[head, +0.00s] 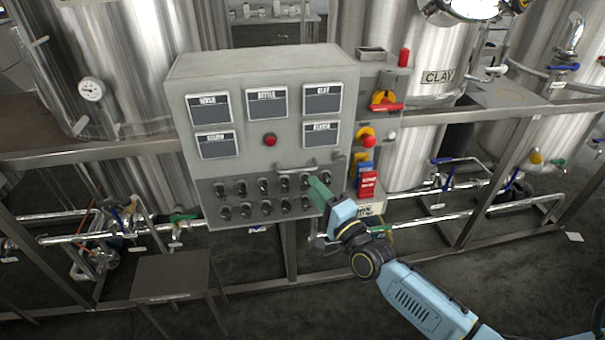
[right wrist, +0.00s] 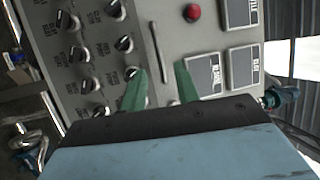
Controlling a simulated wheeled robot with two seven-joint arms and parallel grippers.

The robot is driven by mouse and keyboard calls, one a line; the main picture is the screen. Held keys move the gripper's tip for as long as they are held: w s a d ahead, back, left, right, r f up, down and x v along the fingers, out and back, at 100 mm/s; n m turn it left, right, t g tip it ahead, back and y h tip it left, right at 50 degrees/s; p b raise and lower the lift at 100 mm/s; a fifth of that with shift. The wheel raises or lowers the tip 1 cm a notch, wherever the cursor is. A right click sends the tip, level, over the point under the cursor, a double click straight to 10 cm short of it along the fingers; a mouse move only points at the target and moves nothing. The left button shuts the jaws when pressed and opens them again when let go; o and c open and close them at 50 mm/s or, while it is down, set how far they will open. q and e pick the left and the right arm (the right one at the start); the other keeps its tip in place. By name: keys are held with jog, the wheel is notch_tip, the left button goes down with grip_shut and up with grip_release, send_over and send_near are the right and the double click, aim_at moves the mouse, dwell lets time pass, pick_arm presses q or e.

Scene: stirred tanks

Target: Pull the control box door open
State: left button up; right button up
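The grey control box (head: 261,140) stands in the middle of the head view, and its front door panel looks closed. A horizontal bar handle (head: 297,167) sits on the panel above the rows of knobs. My right gripper (head: 315,186) is at the panel's lower right, close to the handle's right end. In the right wrist view its two green fingers (right wrist: 160,70) are apart. The handle (right wrist: 159,50) shows in line with the gap between them, with one end near the fingertips. I cannot tell whether they touch it. My left gripper is not in view.
Black knobs (head: 264,187) sit below the handle, and a red button (head: 269,140) and several small screens above it. Switches, including a red one (head: 368,184), line the box's right side. Steel pipes and frame rails run around it. A small dark table (head: 171,276) stands at lower left.

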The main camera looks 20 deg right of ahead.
aim_at(302, 175)
jog(key=x, duration=0.6)
jog(key=shift+w, duration=0.1)
grip_shut()
